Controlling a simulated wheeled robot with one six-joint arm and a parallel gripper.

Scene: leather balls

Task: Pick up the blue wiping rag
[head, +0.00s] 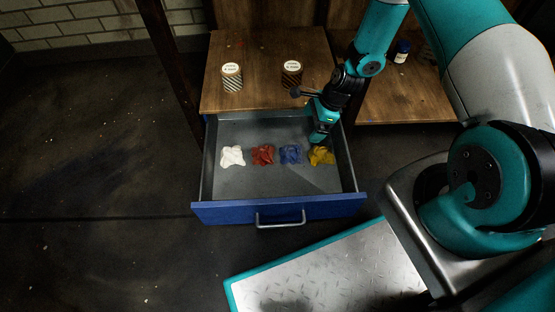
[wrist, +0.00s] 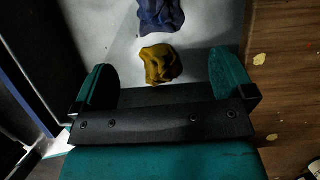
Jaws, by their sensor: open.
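The blue wiping rag (head: 290,154) lies crumpled on the grey floor of the open drawer (head: 235,180), between a red rag (head: 263,155) and a yellow rag (head: 321,156). In the wrist view the blue rag (wrist: 160,14) is at the top, partly cut off by the frame edge. The yellow rag (wrist: 160,64) lies nearer, just beyond and between my fingertips in that picture. My gripper (wrist: 165,78) is open and empty. In the head view my gripper (head: 319,140) hangs over the drawer's right side, above the yellow rag and to the right of the blue one.
A white rag (head: 232,156) lies at the drawer's left. The drawer's side walls and blue front (head: 280,209) with its metal handle (head: 280,222) bound the space. A dark blue jar (head: 402,51) stands at the back right.

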